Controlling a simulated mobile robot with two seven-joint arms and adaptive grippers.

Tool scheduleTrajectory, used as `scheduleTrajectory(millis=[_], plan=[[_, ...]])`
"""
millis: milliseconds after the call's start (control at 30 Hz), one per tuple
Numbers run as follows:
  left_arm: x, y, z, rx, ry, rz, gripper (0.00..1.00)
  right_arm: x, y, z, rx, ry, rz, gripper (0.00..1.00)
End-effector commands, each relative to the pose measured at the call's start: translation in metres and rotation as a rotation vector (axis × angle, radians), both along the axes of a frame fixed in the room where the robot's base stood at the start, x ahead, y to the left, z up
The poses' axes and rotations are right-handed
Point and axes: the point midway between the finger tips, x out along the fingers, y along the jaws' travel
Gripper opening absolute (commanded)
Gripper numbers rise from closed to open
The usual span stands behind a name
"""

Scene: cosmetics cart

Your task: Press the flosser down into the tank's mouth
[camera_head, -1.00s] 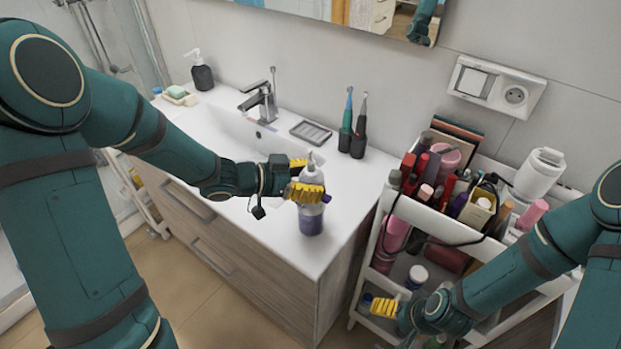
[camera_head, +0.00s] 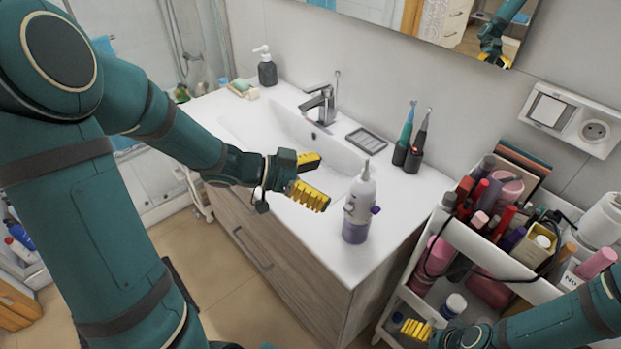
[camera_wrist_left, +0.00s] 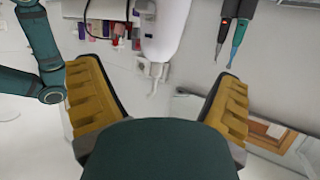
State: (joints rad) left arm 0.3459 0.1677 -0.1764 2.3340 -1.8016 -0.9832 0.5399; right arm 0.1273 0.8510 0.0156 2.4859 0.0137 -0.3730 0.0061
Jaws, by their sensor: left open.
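The white flosser (camera_head: 363,188) stands upright on the counter, its body above the purplish tank (camera_head: 354,232). No gap shows between them, but I cannot tell how deep the flosser sits in the tank's mouth. My left gripper (camera_head: 322,182) is open and empty, just left of the flosser and apart from it. In the left wrist view the white flosser (camera_wrist_left: 167,25) shows at the top, beyond and between the spread yellow fingers. My right gripper (camera_head: 416,329) is low beside the cart; its jaws are too small to judge.
Two electric toothbrushes (camera_head: 409,148), a soap dish (camera_head: 367,140) and the tap (camera_head: 320,104) are behind, along the wall. A white cart (camera_head: 470,246) full of cosmetics stands right of the counter. The counter's front edge is close to the tank.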

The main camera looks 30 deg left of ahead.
Motion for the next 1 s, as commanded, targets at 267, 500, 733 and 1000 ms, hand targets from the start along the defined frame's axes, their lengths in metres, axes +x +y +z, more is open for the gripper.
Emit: scheduleTrajectory(millis=[267, 500, 733, 1000], plan=[[-0.013, 0.018, 0.008, 0.0, 0.0, 0.001, 0.92, 0.0, 0.0, 0.0, 0.0, 0.0, 0.0, 0.88], [-0.014, 0.019, 0.008, -0.001, 0.001, 0.0, 0.92, 0.0, 0.0, 0.0, 0.0, 0.0, 0.0, 0.88], [-0.014, 0.019, 0.008, -0.001, 0.001, 0.0, 0.92, 0.0, 0.0, 0.0, 0.0, 0.0, 0.0, 0.88], [-0.014, 0.019, 0.008, -0.001, 0.001, 0.0, 0.92, 0.0, 0.0, 0.0, 0.0, 0.0, 0.0, 0.88]])
